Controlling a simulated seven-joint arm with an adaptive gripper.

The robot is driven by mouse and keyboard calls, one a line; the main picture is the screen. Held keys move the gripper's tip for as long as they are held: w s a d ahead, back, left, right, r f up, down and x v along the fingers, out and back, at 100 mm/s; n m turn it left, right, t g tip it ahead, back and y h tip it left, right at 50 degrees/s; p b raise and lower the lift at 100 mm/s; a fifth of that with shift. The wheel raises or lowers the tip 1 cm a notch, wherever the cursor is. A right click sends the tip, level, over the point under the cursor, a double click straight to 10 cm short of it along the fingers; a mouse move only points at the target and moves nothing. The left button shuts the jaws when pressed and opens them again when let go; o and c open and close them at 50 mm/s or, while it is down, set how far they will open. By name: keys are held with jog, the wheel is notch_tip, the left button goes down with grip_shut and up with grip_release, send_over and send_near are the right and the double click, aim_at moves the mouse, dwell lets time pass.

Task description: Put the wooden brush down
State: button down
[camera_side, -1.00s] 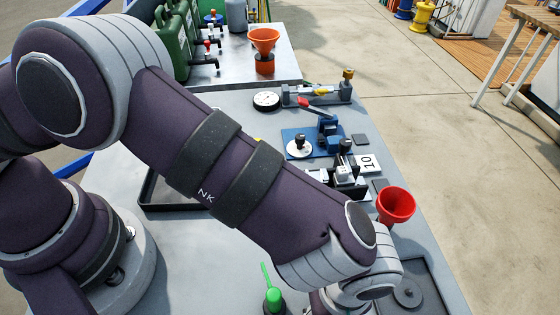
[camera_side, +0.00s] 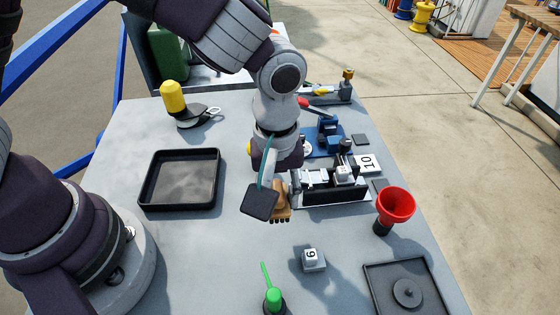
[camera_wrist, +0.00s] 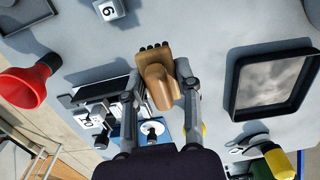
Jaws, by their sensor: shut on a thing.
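The wooden brush (camera_wrist: 162,82) is tan-brown with dark bristles at one end. It is between the fingers of my gripper (camera_wrist: 161,92), which is shut on it, in the wrist view. In the side view the brush (camera_side: 281,208) shows partly, behind a dark square part of my gripper (camera_side: 272,200), over the middle of the grey table (camera_side: 215,260). I cannot tell whether its bristles touch the table.
A black tray (camera_side: 180,205) lies empty to the left. A black fixture (camera_side: 335,195) stands close at the right, with a red funnel (camera_side: 397,205) beyond. A block marked 6 (camera_side: 312,260) and a green-topped bottle (camera_side: 273,298) are in front. Bare table lies between tray and block.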

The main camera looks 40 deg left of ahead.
aim_at(278, 232)
notch_tip(278, 232, down, 7)
jog(key=shift+r, duration=0.1)
jog(key=c, duration=0.8)
grip_release()
notch_tip(278, 232, up, 12)
jog(key=shift+f, duration=0.15)
jog(key=s+a+r+m+t, duration=0.2)
jog(key=a+r+m, duration=0.2)
jog(key=a, duration=0.4)
jog(key=s+a+r+m+t, duration=0.3)
jog(key=a+r+m, duration=0.1)
jog(key=a, duration=0.4)
jog(key=shift+a+r+m+t, duration=0.3)
jog(key=shift+r+m, duration=0.05)
jog(key=shift+m, duration=0.15)
